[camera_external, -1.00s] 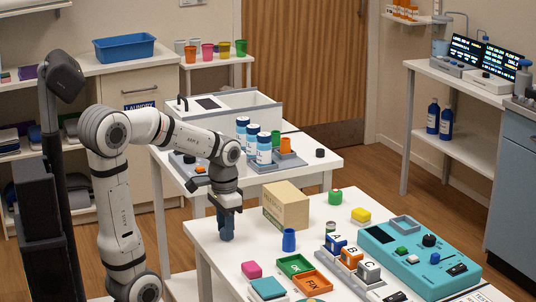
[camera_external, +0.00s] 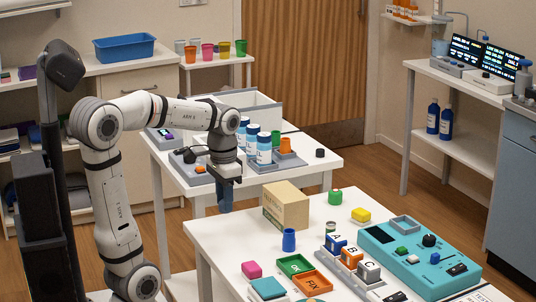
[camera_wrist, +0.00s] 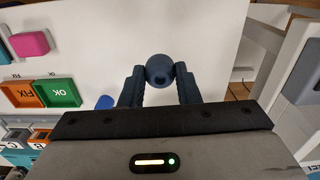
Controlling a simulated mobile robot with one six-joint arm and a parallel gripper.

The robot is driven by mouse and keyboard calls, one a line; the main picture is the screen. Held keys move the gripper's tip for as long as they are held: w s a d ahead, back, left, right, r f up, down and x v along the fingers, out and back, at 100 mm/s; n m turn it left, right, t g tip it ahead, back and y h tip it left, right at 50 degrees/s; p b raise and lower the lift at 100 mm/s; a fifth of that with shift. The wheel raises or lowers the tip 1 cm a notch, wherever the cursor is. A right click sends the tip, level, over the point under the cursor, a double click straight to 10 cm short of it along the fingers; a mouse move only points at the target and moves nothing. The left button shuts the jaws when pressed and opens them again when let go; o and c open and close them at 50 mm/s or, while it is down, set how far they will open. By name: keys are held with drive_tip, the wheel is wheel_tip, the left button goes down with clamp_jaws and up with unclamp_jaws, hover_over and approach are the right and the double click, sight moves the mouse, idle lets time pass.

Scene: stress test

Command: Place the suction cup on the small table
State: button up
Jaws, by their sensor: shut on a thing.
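My gripper (camera_external: 224,181) is shut on a dark blue piece (camera_external: 225,203), apparently the suction cup. In the wrist view the piece (camera_wrist: 160,70) is rounded with a small dark hole, pinched between both fingertips. It hangs clear of the surfaces, near the back left edge of the white front table (camera_external: 222,250). A small white table (camera_external: 214,62) with several coloured cups stands at the back wall. Another white table (camera_external: 300,175) stands behind the front one. I cannot tell which is the task's small table.
A cardboard box (camera_external: 286,206) and an upright blue cup (camera_external: 289,240) stand right of my gripper. Blue-white bottles (camera_external: 264,150) and a white open box (camera_external: 253,110) are on the middle table. Green and orange trays (camera_external: 312,282) and a teal console (camera_external: 420,262) crowd the front table.

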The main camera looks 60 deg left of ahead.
wheel_tip(320, 180, up, 2)
drive_tip(key=shift+r, duration=0.15)
drive_tip(key=w+a+r+p, duration=0.6)
drive_tip(key=w, duration=0.3)
drive_tip(key=w+a+r+p, duration=0.6)
drive_tip(key=w, duration=0.4)
drive_tip(key=n+p, duration=0.2)
drive_tip(key=p, duration=1.4)
hover_over(295, 149)
wheel_tip(295, 149, down, 4)
drive_tip(key=f+p, duration=0.1)
drive_tip(key=f, duration=0.9)
drive_tip(key=shift+s+d+p, duration=0.2)
drive_tip(key=shift+p, duration=0.15)
drive_tip(key=shift+f, duration=0.1)
drive_tip(key=shift+f, duration=0.15)
drive_tip(key=o, duration=0.9)
